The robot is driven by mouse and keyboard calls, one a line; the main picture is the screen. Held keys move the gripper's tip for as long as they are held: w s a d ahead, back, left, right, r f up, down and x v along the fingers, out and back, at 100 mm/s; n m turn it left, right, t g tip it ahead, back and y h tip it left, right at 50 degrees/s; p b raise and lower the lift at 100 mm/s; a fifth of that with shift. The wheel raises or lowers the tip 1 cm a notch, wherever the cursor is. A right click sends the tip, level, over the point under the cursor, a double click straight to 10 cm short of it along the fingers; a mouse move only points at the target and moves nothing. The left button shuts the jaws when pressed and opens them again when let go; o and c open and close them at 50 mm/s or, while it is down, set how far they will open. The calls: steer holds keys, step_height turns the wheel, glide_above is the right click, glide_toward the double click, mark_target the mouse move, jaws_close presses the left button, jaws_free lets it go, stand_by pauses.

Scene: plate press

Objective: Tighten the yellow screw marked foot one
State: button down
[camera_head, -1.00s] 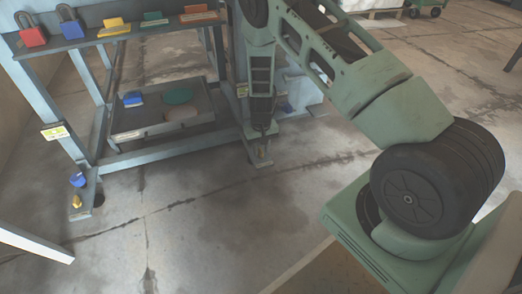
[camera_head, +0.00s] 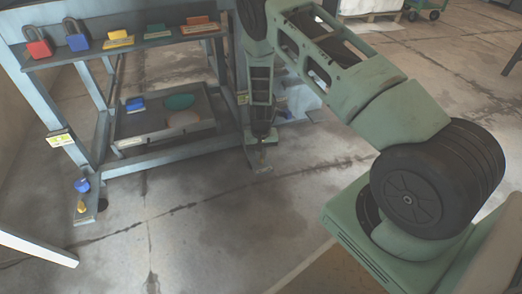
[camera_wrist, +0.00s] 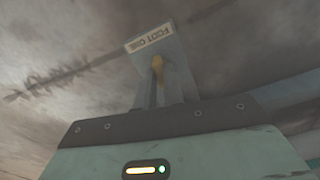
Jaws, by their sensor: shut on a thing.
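The yellow screw (camera_wrist: 157,66) stands on a grey foot plate (camera_wrist: 176,72) whose label (camera_wrist: 148,37) reads FOOT ONE, seen mirrored or tilted in the wrist view. My gripper (camera_wrist: 155,80) is shut on the screw from above; its fingers hide part of it. In the head view my gripper (camera_head: 264,140) points down at the bench's right front foot (camera_head: 262,166), and the screw there is mostly hidden and very small.
A second foot (camera_head: 86,214) at the left bears a yellow screw (camera_head: 82,206) below a blue knob (camera_head: 82,186). The bench shelf (camera_head: 120,42) holds padlocks and coloured blocks. A tray (camera_head: 165,120) sits low between the legs.

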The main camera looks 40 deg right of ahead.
steer(key=m+p, duration=0.3)
steer(key=shift+r+m, duration=0.2)
steer(key=shift+m, duration=0.1)
steer(key=m+p, duration=0.3)
steer(key=m, duration=0.1)
steer(key=shift+m, duration=0.3)
steer(key=m+p, duration=0.2)
steer(key=m, duration=0.2)
steer(key=shift+f, duration=0.15)
steer(key=shift+m+p, duration=0.4)
steer(key=shift+m, duration=1.2)
steer(key=c, duration=1.5)
jaws_free()
